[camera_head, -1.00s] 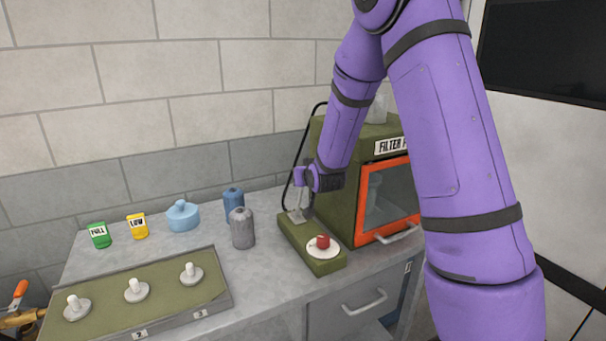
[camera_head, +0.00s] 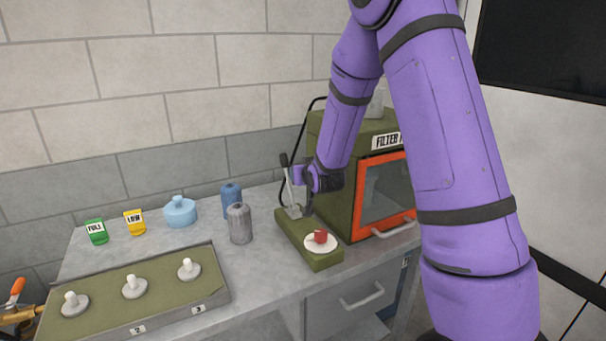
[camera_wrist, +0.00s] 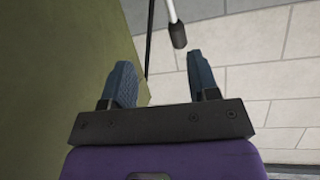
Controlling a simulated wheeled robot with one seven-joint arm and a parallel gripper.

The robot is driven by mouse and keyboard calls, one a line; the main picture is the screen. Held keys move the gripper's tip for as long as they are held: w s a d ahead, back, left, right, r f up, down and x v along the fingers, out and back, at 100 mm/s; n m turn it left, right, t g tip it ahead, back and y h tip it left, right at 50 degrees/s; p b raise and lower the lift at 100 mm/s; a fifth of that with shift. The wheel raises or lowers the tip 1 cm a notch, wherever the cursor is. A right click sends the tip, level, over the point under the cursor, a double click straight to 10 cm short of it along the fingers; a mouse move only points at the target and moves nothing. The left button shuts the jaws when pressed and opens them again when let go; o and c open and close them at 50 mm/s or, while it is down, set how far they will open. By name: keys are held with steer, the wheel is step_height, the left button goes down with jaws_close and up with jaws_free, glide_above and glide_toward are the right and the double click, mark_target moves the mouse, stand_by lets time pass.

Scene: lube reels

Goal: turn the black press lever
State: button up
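The press lever (camera_head: 288,180) has a thin metal rod and a black grip. It stands up from the green press base (camera_head: 319,260), leaning slightly left. In the wrist view the lever's black grip (camera_wrist: 178,36) hangs just beyond my fingertips, nearer the right finger. My gripper (camera_wrist: 160,64) is open, with nothing between its fingers. In the head view my gripper (camera_head: 309,180) is just right of the lever, beside the rod and below the grip. Its fingertips are mostly hidden there.
The green filter cabinet (camera_head: 340,160) with an orange-framed door stands close on the right. A red knob (camera_head: 320,236) on a white disc sits on the press base's front. Grey (camera_head: 239,223) and blue (camera_head: 231,200) canisters stand left. A tray (camera_head: 160,300) with white-knobbed discs lies front left.

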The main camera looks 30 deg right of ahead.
steer(key=v, duration=1)
steer(key=shift+s, duration=0.35)
steer(key=shift+r, duration=0.25)
